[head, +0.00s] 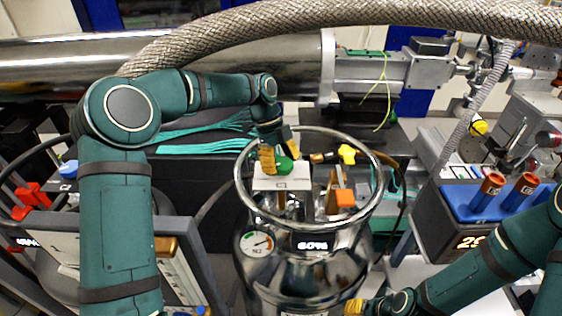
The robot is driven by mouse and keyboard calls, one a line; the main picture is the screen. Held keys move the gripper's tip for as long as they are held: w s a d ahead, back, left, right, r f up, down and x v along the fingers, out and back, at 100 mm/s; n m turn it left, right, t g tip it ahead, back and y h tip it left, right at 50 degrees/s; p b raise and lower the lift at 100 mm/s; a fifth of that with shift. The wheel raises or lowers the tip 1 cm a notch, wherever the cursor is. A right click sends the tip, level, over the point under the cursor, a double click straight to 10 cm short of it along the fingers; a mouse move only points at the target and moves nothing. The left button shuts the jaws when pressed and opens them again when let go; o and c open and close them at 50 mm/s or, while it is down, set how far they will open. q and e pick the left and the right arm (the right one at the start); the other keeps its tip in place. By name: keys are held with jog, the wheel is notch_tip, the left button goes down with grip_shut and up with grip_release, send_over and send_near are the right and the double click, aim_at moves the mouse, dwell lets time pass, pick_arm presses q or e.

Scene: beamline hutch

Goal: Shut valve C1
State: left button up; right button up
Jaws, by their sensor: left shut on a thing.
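A silver vessel (262,272) with a ring rail (376,190) around its top stands at the centre of the head view. On its top a green valve knob (285,166) sits behind a white tag (281,184) whose small lettering looks like C1. My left gripper (278,157) reaches down inside the ring from above, its yellow fingertips shut on the green knob and hiding part of it. My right gripper (356,306) is low at the bottom edge, in front and right of the vessel. Its fingers are partly cut off, so its opening cannot be told.
A yellow knob (347,154) and an orange part (345,198) sit inside the ring, right of the green knob. A braided hose (300,14) arches above. A blue rack (462,205) with orange-capped tubes stands right. Red-handled and blue-knobbed fittings (68,169) are left.

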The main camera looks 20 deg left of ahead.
pick_arm(q)
jog(key=o, duration=1.2)
jog(key=shift+d, duration=0.15)
jog(key=shift+r, duration=0.2)
jog(key=v, duration=1.1)
jog(key=shift+r, duration=0.35)
